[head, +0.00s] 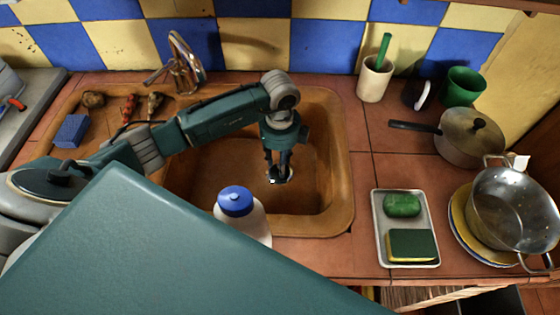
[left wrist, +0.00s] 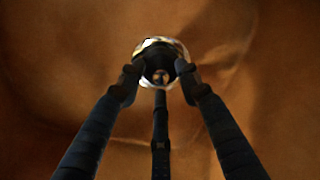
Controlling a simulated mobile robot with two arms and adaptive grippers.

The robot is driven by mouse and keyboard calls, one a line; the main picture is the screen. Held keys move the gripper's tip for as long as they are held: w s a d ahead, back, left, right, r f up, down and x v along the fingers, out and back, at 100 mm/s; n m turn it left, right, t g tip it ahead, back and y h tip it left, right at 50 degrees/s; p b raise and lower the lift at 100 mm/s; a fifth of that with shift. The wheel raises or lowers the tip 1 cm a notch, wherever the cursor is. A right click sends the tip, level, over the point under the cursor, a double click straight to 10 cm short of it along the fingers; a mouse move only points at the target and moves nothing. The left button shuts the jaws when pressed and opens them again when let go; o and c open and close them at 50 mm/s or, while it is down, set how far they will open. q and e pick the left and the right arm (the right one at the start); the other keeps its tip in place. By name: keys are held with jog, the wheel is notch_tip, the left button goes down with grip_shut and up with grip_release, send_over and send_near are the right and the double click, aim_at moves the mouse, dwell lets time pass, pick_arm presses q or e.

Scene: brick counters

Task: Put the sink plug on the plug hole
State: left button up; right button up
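My left gripper (head: 279,165) reaches down into the brown sink basin (head: 315,185). In the left wrist view, the fingers of my left gripper (left wrist: 160,82) close around a dark round piece, which looks like the sink plug (left wrist: 158,62). A shiny metal rim, apparently the plug hole (left wrist: 158,41), shows around and behind it. In the head view the bright rim of the plug hole (head: 289,177) shows at the fingertips. I cannot tell whether the plug touches the hole. My right gripper is not in view.
A white bottle with a blue cap (head: 236,201) stands at the basin's front edge. The tap (head: 184,65) is behind the basin, and a blue sponge (head: 71,131) lies left. A tray (head: 407,256), a saucepan (head: 470,137) and a metal colander (head: 515,210) are on the right.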

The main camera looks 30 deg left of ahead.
pick_arm(q)
notch_tip(320, 180, up, 12)
jog(key=b, duration=0.1)
dwell(0.6)
